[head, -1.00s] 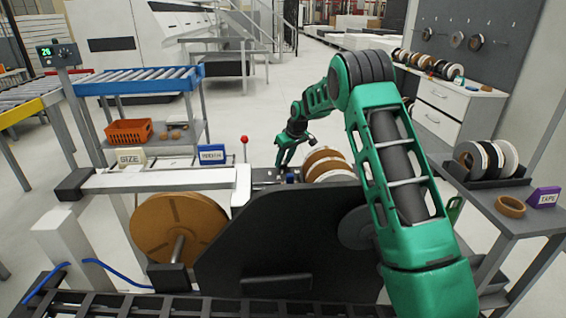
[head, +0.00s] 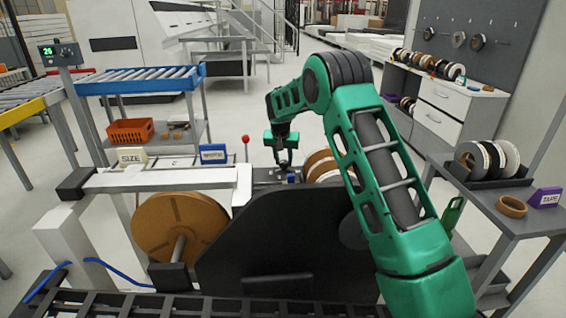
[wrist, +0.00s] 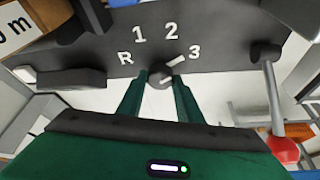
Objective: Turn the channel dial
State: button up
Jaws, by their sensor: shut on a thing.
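The channel dial (wrist: 159,78) is a small dark round knob on a dark panel (wrist: 225,45) marked R, 1, 2 and 3 in the wrist view. White line marks at the dial slant up and right, toward the space between 2 and 3, nearer the 3. My gripper (wrist: 161,80) has its two green fingers on either side of the dial and is shut on it. In the head view my gripper (head: 284,165) is down at the machine behind the black plate; the dial is hidden there.
A red ball-tipped lever (wrist: 283,148) stands close to the right of my gripper in the wrist view. In the head view, tape rolls (head: 322,165) sit just right of my gripper. A large brown roll (head: 170,225) and the black plate (head: 285,240) are nearer.

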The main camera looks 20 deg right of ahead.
jog(key=shift+w+a+m, duration=0.1)
jog(key=shift+m, duration=0.5)
jog(key=shift+h, duration=0.3)
jog(key=o, duration=1)
jog(key=shift+o, duration=0.2)
jog(key=v, duration=1)
jog(key=shift+r, duration=0.3)
